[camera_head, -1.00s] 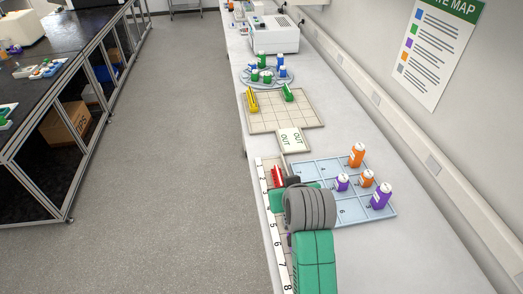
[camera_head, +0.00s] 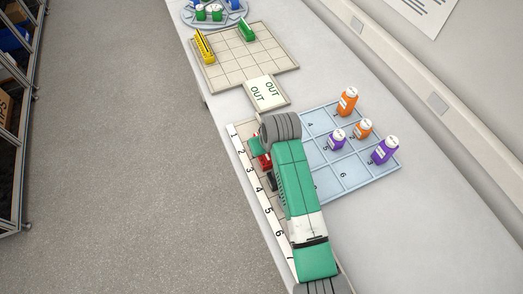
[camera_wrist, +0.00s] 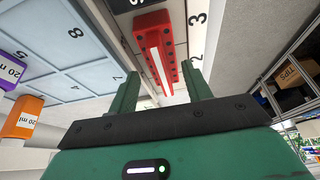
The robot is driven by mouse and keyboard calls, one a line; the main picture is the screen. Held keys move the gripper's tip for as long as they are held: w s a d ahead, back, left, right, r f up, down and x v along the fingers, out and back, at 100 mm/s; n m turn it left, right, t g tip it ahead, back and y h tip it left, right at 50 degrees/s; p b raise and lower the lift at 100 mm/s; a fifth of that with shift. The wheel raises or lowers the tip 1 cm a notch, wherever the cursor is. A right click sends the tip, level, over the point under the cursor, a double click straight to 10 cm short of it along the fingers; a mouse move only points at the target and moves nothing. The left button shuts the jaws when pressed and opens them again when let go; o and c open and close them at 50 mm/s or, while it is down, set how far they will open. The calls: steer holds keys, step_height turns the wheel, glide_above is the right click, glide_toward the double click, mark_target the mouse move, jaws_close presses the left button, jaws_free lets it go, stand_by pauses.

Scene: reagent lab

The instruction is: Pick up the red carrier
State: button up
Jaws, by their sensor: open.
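The red carrier (camera_wrist: 156,45) is a long narrow block with a pale stripe and dark holes along its sides. It lies on the numbered strip, near the 2 and 3 marks. In the head view only part of the red carrier (camera_head: 264,162) shows beside my arm. My gripper (camera_wrist: 161,82) is open and empty, its two green fingers pointing at the carrier. In the wrist view the carrier's near end appears between the fingertips, with most of it beyond them. Whether the fingers flank it in depth I cannot tell. In the head view my arm hides most of the gripper.
A blue numbered tray (camera_head: 355,178) with orange and purple bottles stands close to the right of my arm. Beyond are an OUT plate (camera_head: 266,92) and a beige grid board (camera_head: 243,62) with a yellow carrier (camera_head: 204,46) and a green carrier (camera_head: 247,29). Bare counter lies right.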

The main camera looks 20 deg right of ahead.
steer(key=b+x, duration=0.1)
steer(key=x, duration=0.3)
steer(key=shift+w+a+f, duration=0.15)
steer(key=shift+w+f, duration=0.05)
steer(key=shift+c, duration=0.2)
steer(key=c, duration=0.8)
steer(key=shift+o, duration=0.2)
steer(key=shift+r, duration=0.15)
